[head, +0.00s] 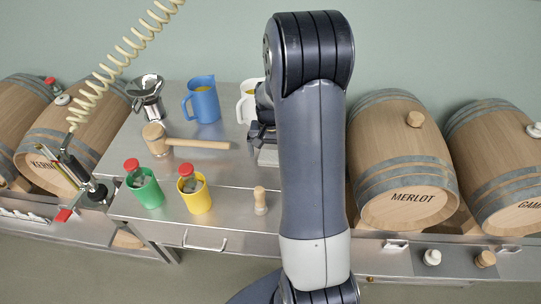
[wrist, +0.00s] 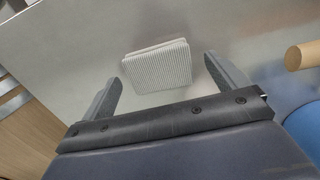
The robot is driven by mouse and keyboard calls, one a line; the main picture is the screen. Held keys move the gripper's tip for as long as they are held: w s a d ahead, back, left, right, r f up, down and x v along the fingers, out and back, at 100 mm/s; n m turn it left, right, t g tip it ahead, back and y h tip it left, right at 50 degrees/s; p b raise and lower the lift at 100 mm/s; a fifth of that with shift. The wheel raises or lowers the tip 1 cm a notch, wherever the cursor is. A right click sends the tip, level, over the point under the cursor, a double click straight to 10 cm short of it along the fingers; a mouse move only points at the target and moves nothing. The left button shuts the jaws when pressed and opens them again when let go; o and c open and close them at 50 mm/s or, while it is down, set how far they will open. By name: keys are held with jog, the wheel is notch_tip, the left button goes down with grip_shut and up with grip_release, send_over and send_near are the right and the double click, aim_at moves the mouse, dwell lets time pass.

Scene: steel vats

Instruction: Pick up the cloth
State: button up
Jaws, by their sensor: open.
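The cloth (wrist: 157,66) is a folded, pale grey ribbed square lying flat on the steel table. In the wrist view it lies ahead of my gripper (wrist: 163,70), between the lines of the two fingers. The fingers are spread apart with nothing held between them. In the head view my gripper (head: 262,128) is over the table beside my arm, and a small pale part of the cloth (head: 268,156) shows below it. My arm hides the rest of the cloth there. I cannot tell the exact height of the fingers above it.
A wooden mallet (head: 200,144), a blue jug (head: 202,100) and a white jug (head: 247,104) stand or lie left of my gripper. Green (head: 147,190) and yellow (head: 196,197) cups are nearer the front. A MERLOT barrel (head: 402,160) is to the right.

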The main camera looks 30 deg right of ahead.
aim_at(271, 155)
jog(key=shift+f, duration=0.3)
jog(key=shift+c, duration=0.4)
jog(key=c, duration=1)
notch_tip(271, 155, up, 10)
jog(key=shift+r+b, duration=0.1)
jog(key=shift+b, duration=0.6)
